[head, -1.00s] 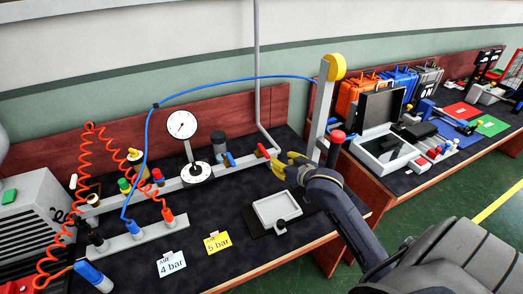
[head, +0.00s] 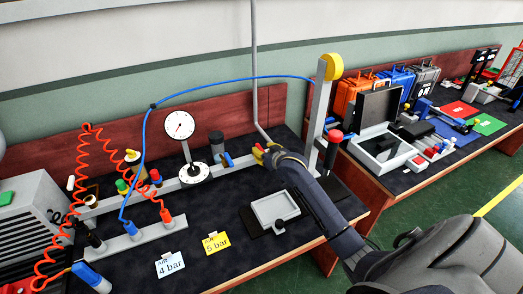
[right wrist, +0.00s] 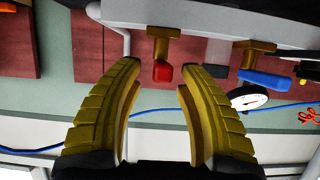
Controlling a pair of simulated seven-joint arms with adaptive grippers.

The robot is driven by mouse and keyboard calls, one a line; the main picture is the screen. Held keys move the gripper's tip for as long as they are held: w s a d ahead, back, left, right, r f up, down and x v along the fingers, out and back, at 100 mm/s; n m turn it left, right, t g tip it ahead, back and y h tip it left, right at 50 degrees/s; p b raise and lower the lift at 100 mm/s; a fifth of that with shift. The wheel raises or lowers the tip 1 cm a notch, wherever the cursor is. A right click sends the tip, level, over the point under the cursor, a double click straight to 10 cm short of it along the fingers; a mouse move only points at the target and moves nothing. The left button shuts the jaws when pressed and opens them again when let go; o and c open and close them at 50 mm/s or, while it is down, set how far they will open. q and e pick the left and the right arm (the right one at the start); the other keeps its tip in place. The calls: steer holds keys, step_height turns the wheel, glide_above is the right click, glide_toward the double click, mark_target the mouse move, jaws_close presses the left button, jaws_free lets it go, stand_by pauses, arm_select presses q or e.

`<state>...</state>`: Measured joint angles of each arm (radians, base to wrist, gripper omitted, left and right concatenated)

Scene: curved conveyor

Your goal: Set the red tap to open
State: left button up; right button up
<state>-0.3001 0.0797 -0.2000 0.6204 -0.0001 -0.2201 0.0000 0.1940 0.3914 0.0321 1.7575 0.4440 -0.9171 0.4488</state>
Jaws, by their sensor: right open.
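The red tap (right wrist: 163,72) shows in the right wrist view as a red handle on a brass stem under the grey manifold bar (right wrist: 200,32). It sits between the tips of my right gripper (right wrist: 158,80), whose yellow fingers are spread on either side of it, with gaps visible. In the head view my right gripper (head: 264,153) is at the right end of the bar and mostly hides the red tap. My left gripper is not in view.
A blue tap (head: 227,160) and a round gauge (head: 179,125) stand left of the gripper on the bar. A grey post with a yellow top (head: 333,66) and a red-topped part (head: 335,137) stand to the right. A small tray (head: 259,209) lies in front.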

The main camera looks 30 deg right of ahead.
steer(key=shift+x, duration=1.05)
steer(key=shift+o, duration=0.3)
jaws_close()
